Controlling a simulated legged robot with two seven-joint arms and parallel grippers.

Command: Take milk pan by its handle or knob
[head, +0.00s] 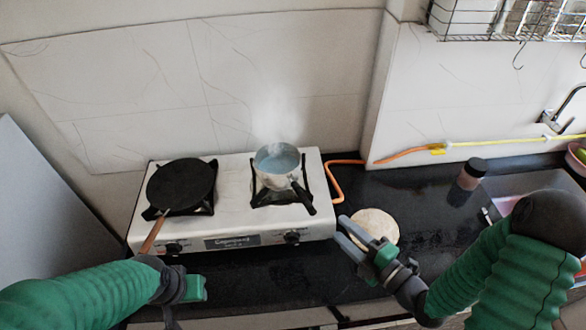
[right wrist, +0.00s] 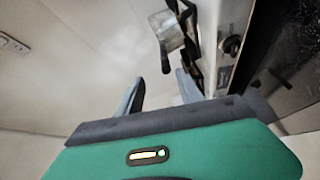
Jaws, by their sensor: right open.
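The milk pan (head: 278,165) is a small metal pan on the right burner of the stove, with steam rising above it. Its black handle (head: 304,198) points toward the front right. My right gripper (head: 341,230) is open and empty, to the right of and in front of the handle, apart from it. In the right wrist view, the pan (right wrist: 170,32) and its handle (right wrist: 165,58) show beyond the open fingers (right wrist: 158,85). My left gripper (head: 183,290) is in front of the stove at lower left; its fingers are mostly hidden.
A black flat pan (head: 181,184) with a wooden handle sits on the left burner of the white stove (head: 232,228). A round pale board (head: 385,226) lies behind my right gripper. A bottle (head: 468,178) and sink stand at right. An orange hose (head: 335,178) runs beside the stove.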

